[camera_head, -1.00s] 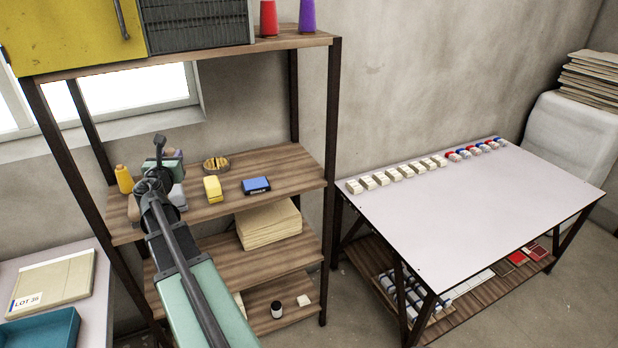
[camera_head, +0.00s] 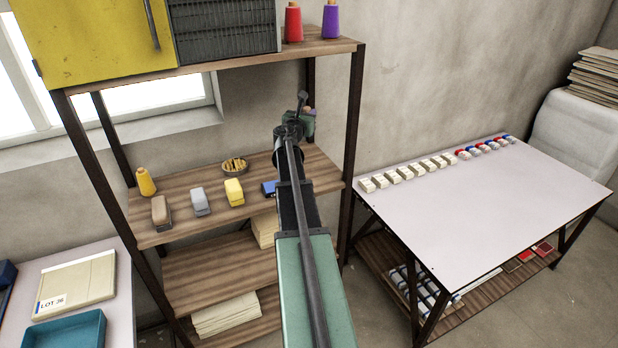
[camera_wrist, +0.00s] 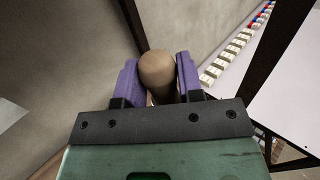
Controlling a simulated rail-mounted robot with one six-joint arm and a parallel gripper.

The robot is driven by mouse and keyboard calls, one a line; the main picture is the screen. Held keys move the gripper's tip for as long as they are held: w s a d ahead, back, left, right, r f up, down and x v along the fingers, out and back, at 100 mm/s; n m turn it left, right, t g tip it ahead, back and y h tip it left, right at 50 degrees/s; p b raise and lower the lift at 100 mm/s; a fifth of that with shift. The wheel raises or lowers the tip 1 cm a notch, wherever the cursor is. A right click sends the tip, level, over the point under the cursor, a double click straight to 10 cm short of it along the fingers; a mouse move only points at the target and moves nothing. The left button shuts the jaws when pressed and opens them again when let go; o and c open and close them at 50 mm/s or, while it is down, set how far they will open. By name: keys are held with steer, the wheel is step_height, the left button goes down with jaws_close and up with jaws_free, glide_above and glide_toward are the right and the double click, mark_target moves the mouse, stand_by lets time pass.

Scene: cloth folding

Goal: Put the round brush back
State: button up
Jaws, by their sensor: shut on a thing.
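In the wrist view my gripper (camera_wrist: 158,85) has its purple fingers closed on a tan, rounded piece (camera_wrist: 157,68), which looks like the handle of the round brush. Its bristles are hidden. In the head view my gripper (camera_head: 304,116) is over the right end of the middle wooden shelf (camera_head: 182,230), near the rear right post, and mostly hidden by my wrist. On that shelf stand, from left, a brown block-shaped brush (camera_head: 161,212), a grey one (camera_head: 200,201), a yellow one (camera_head: 233,191) and a blue box (camera_head: 268,188), partly behind my arm.
A yellow thread cone (camera_head: 146,182) and a basket of yellow pieces (camera_head: 235,166) stand at the back of the shelf. The dark front right post (camera_head: 352,130) is close to my arm. A white table (camera_head: 480,205) with small blocks along its back edge stands to the right.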

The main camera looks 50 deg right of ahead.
steer(key=shift+a+f+b, duration=0.15)
steer(key=shift+f+b, duration=0.15)
steer(key=shift+b, duration=0.05)
step_height(320, 180, down, 20)
steer(key=b, duration=2)
steer(key=shift+f, duration=0.1)
steer(key=shift+s+r, duration=0.1)
steer(key=shift+r, duration=0.25)
steer(key=shift+f, duration=0.25)
steer(key=o, duration=0.9)
